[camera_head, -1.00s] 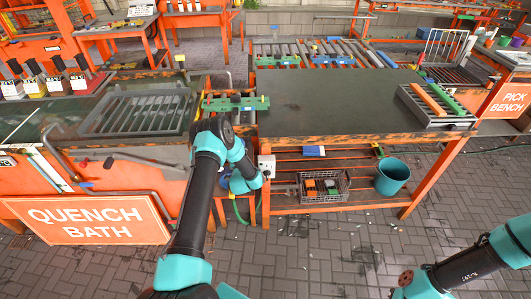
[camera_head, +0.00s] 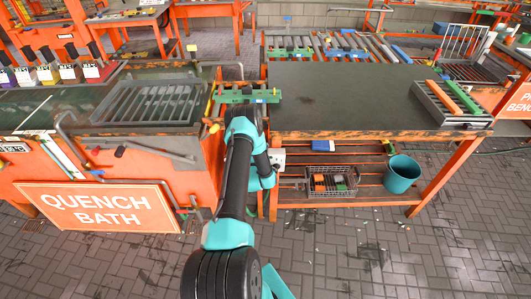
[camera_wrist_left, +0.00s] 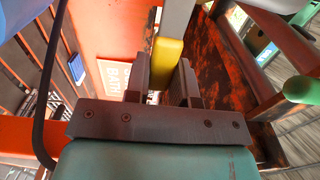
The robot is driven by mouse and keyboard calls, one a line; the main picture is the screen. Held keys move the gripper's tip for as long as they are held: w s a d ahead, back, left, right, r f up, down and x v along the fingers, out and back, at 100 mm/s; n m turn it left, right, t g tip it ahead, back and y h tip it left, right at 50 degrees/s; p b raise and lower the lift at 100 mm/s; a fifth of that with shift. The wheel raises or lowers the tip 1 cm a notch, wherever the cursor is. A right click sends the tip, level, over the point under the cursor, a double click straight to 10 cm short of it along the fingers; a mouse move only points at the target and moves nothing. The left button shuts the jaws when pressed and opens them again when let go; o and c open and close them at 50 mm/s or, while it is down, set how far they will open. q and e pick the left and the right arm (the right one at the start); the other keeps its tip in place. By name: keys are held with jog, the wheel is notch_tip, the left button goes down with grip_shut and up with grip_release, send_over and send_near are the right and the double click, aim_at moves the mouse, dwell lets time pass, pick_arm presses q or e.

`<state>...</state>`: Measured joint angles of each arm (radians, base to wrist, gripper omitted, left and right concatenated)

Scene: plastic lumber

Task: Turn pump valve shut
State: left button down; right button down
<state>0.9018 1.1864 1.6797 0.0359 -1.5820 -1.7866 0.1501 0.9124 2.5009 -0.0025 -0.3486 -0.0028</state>
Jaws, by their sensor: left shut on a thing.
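In the left wrist view, my left gripper (camera_wrist_left: 166,84) is shut on a yellow grip (camera_wrist_left: 168,60) on a flat grey bar, which looks like the valve's lever. The bar (camera_wrist_left: 178,18) runs up out of the picture, so the valve body does not show there. In the head view, my left arm reaches forward to the gap between the quench bath (camera_head: 110,125) and the dark-topped table (camera_head: 340,98). The arm hides its gripper and the lever in that view. My right gripper is in neither current view.
A white box (camera_head: 277,157) is fixed at the table's left leg. A wire basket (camera_head: 332,189) and a teal bucket (camera_head: 402,174) stand on the lower shelf. A green bar (camera_head: 248,96) lies across the gap. A green rounded end (camera_wrist_left: 302,90) is right of the gripper.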

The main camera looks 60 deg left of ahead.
dwell(0.4)
pick_arm(q)
jog(key=c, duration=1)
grip_release()
jog(key=shift+o, duration=0.2)
